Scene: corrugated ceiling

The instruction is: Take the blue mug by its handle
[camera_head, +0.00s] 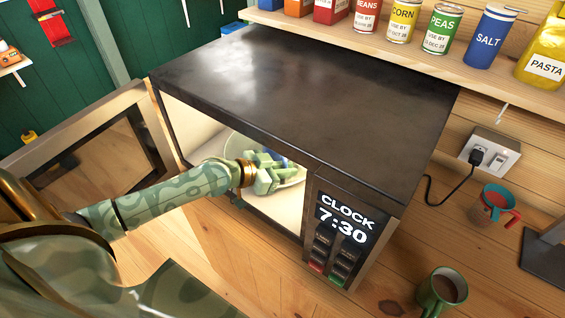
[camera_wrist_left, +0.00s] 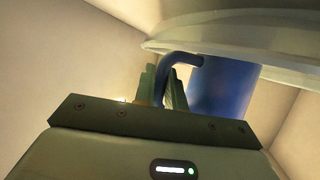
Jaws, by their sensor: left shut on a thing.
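The blue mug (camera_wrist_left: 224,88) stands against a pale round plate (camera_wrist_left: 240,45) inside the microwave. In the left wrist view its curved handle (camera_wrist_left: 184,58) runs between the green fingers of my left gripper (camera_wrist_left: 166,88). The gripper is shut on that handle, with the mug's body just to the right of the fingers. In the head view my left gripper (camera_head: 270,181) reaches through the open front of the microwave and hides most of the mug. My right gripper is in neither view.
The microwave (camera_head: 300,95) has its door (camera_head: 95,150) swung open at left, beside my arm. A shelf (camera_head: 420,55) with several food tins is above. A green mug (camera_head: 440,292) and a red-and-blue cup (camera_head: 493,204) stand on the counter at right.

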